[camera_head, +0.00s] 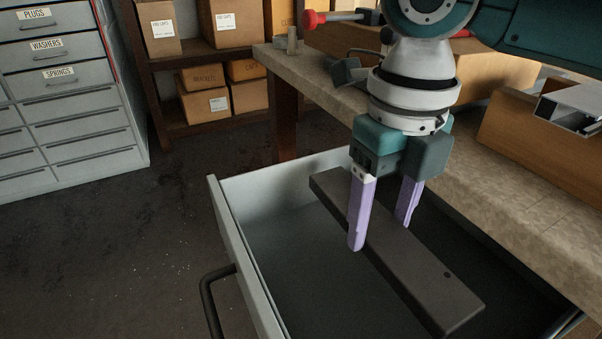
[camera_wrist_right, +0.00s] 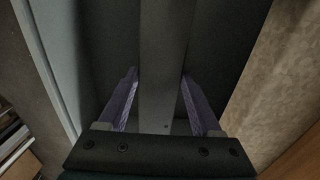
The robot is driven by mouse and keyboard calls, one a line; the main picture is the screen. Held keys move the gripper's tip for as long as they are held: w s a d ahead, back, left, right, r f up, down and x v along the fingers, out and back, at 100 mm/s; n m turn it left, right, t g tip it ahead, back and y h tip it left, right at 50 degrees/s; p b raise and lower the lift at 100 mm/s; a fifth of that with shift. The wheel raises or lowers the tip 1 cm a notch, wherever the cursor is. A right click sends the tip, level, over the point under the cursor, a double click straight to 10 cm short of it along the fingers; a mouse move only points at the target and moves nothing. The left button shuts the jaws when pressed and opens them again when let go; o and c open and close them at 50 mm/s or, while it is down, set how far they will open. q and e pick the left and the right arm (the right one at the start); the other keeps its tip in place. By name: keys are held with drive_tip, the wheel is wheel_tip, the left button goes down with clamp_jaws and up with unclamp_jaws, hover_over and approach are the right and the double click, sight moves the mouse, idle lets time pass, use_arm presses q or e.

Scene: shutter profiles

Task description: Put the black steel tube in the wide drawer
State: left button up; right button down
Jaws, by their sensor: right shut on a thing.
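The black steel tube (camera_head: 430,283) is a long dark bar lying lengthwise inside the open wide drawer (camera_head: 232,255), within its light grey walls. I cannot tell whether its underside touches the drawer floor. My right gripper (camera_head: 381,233) comes down from above with its two purple fingers on either side of the tube, shut on it near its middle. In the right wrist view the tube (camera_wrist_right: 164,60) runs between the fingertips (camera_wrist_right: 160,76), which press its edges. My left gripper is not in view.
A workbench (camera_head: 470,165) runs along the right above the drawer, with a wooden box (camera_head: 530,140) and pale profiles on it. A grey drawer cabinet (camera_head: 80,120) stands at the left. Shelves with cardboard boxes (camera_head: 205,103) are behind. The drawer has free floor left of the tube.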

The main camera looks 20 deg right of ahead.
sight(379, 226)
wheel_tip(379, 226, down, 8)
drive_tip(key=shift+r+b, duration=0.1)
drive_tip(key=shift+b, duration=0.9)
drive_tip(key=c, duration=0.5)
unclamp_jaws()
drive_tip(key=shift+f, duration=0.2)
drive_tip(key=o, duration=0.4)
drive_tip(key=shift+o, duration=0.2)
drive_tip(key=shift+r, duration=0.1)
wheel_tip(379, 226, up, 11)
drive_tip(key=p, duration=0.3)
drive_tip(key=shift+r+p, duration=0.2)
drive_tip(key=shift+p, duration=0.1)
drive_tip(key=shift+r, duration=0.45)
